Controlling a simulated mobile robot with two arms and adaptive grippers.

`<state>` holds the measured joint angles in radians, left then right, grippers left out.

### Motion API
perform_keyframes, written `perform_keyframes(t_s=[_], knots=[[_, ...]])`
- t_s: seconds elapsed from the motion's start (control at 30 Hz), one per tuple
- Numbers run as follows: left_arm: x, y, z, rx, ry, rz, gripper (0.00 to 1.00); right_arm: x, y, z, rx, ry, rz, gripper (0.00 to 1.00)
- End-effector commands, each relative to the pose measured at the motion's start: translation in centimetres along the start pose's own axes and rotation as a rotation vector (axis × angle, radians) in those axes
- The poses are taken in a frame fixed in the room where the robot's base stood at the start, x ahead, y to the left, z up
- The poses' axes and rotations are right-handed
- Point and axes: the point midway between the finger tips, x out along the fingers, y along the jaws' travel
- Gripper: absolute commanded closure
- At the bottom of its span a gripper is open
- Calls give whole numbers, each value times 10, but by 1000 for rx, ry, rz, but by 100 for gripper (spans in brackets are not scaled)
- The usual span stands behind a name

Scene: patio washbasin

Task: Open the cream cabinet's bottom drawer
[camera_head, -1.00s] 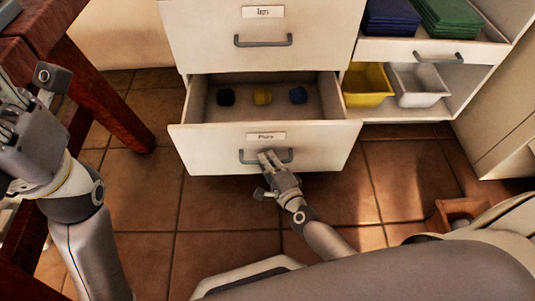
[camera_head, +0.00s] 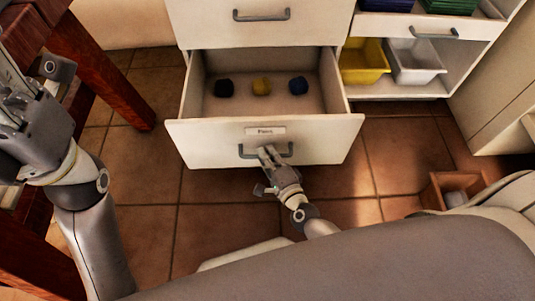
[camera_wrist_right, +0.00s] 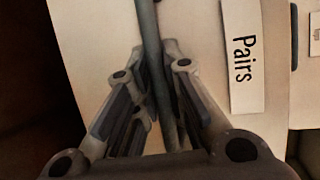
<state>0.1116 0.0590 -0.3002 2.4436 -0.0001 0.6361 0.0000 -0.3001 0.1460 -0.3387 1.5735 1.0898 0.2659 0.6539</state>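The cream cabinet's bottom drawer (camera_head: 215,143) is pulled out and shows its inside. Its label (camera_wrist_right: 242,55) reads "Pairs" in the right wrist view. My right gripper (camera_head: 268,153) is at the grey bar handle (camera_head: 247,153). In the right wrist view the handle (camera_wrist_right: 152,40) runs between the fingers, which close around it. My left gripper (camera_head: 15,105) is at the left edge, away from the drawer; its fingertips are not clear.
The drawer above (camera_head: 210,20) is closed. A yellow bin (camera_head: 363,62) and a white bin (camera_head: 415,65) stand on the shelf at right. A red-brown wooden table (camera_head: 110,85) is at left. A small wooden box (camera_head: 455,185) is on the tiled floor at right.

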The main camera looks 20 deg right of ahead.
Motion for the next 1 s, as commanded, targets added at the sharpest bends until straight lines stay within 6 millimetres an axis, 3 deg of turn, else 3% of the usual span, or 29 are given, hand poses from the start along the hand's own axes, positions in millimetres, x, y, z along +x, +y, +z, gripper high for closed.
perform_keyframes(t_s=[0.03, 0.17, 0.57, 1.0], knots=[[0, 0, 0, 0, 0, 0, 60, 0, 1, 0, 0, 0, 1, 82], [0, 0, 0, 0, 0, 0, 60, 0, 0, 0, 0, 0, 1, 66], [2, -1, 0, 1, 5, -4, 60, -6, 1, 0, 0, 0, 1, 66], [1, 0, 0, 0, 4, -2, 60, -68, 4, 0, -1, -1, 9, 66]])
